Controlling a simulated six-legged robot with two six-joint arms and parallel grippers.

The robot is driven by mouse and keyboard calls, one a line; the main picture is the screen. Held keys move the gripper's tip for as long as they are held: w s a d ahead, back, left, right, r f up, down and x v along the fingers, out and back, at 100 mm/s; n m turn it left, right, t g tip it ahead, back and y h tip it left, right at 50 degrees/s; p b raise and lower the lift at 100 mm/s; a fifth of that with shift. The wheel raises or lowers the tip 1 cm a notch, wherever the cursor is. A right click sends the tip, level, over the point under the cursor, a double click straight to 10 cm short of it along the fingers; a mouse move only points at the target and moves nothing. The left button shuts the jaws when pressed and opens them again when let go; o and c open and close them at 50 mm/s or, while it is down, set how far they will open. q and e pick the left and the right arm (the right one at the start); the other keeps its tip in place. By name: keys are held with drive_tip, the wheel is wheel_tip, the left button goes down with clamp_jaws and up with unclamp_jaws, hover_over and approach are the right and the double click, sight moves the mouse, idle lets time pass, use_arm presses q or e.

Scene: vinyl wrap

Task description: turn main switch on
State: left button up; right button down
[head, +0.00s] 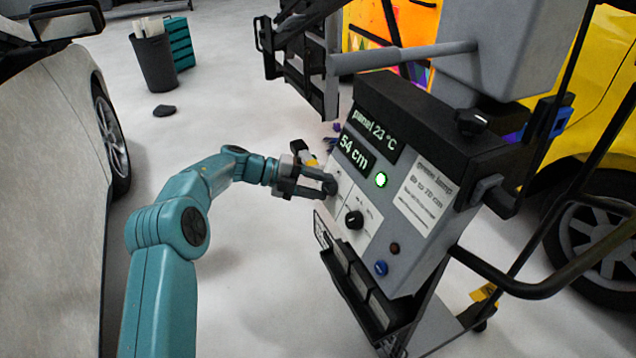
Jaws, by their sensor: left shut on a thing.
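The grey control box (425,225) of a lamp stand fills the middle right of the head view. Its displays are lit and read "panel 23 °C" and "54 cm", and a round green light (381,180) glows. My left gripper (328,185) reaches in from the left to the box's left front edge. Its fingers are shut on a dark knob there, apparently the main switch, mostly hidden by the fingertips. A second black knob (354,220) sits lower on a white label plate, untouched. My right gripper is not in view.
A blue button (381,268) and a small dark reddish one (394,248) sit low on the box. A black tube handle (540,285) sticks out to the right. A white car (50,200) stands left, a yellow vehicle (585,90) right. Pale floor lies between.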

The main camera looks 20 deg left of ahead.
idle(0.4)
use_arm(q)
drive_tip(key=o, duration=1)
drive_tip(key=shift+o, duration=0.2)
drive_tip(key=p+v, duration=0.3)
drive_tip(key=v, duration=1.3)
drive_tip(key=shift+r, duration=0.2)
